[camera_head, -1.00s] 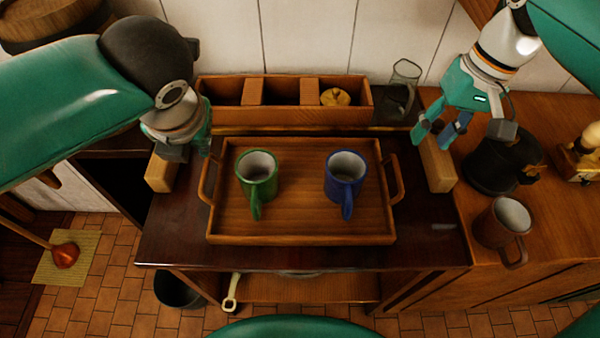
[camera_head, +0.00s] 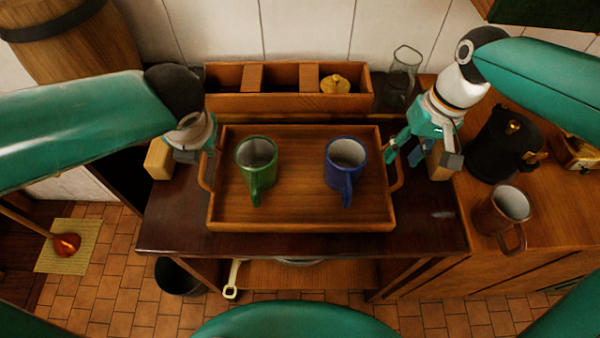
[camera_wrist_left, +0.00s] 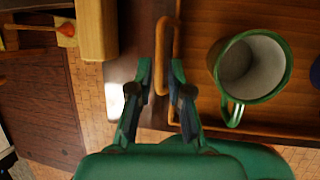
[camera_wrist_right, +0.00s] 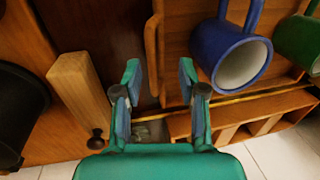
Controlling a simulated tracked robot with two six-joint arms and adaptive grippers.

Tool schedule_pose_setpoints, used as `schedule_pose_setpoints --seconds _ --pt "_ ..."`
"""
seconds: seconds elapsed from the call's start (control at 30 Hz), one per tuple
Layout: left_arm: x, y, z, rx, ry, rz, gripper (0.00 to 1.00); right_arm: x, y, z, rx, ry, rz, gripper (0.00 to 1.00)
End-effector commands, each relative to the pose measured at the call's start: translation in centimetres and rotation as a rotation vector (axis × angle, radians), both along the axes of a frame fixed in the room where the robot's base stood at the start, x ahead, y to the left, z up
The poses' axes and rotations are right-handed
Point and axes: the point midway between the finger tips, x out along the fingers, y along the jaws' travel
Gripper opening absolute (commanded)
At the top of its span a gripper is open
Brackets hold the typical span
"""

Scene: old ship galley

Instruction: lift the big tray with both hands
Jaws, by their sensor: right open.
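The big wooden tray (camera_head: 300,224) lies flat on the dark table, with a green mug (camera_head: 257,165) and a blue mug (camera_head: 345,165) standing on it. My left gripper (camera_wrist_left: 161,75) is open at the tray's left handle (camera_wrist_left: 162,45), which shows between its fingertips with small gaps. In the head view its fingers are mostly hidden by my wrist. My right gripper (camera_wrist_right: 160,70) is open and empty at the right handle (camera_wrist_right: 152,50), which lies between its fingers, nearer one of them. In the head view the right gripper (camera_head: 402,150) is beside the right handle (camera_head: 396,170).
Wooden blocks stand left (camera_head: 158,160) and right (camera_wrist_right: 80,90) of the tray. A compartment box (camera_head: 290,102) and a glass (camera_head: 402,70) are behind it. A black pot (camera_head: 495,145) and a brown mug (camera_head: 500,212) stand on the right counter. The table's front strip is clear.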

Motion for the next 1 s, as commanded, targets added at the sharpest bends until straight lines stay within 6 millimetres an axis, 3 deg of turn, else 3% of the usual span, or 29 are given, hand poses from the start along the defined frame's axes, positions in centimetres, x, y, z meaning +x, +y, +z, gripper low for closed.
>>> schedule_pose_setpoints --seconds 0.2,0.4,0.83,0.93,1.0 --pt "1.4 0.9 -3.8 0.001 0.005 0.000 0.18 -0.1 0.8 -4.1 0.000 0.004 0.001 0.41" --pt "2.3 1.4 -5.8 0.001 0.002 0.001 0.18 -0.1 1.2 -6.3 -0.001 0.001 0.001 0.41" --pt "2.6 1.5 -6.5 -0.001 0.000 0.000 0.18 -0.1 1.4 -7.0 0.000 -0.001 0.001 0.41" --pt "2.6 1.5 -6.5 -0.001 0.000 0.000 0.04 -0.1 1.4 -7.0 0.000 -0.001 0.001 0.26" --pt "2.6 1.5 -6.5 -0.001 0.000 -0.001 0.00 -0.1 1.4 -7.0 0.000 -0.001 0.001 0.14"
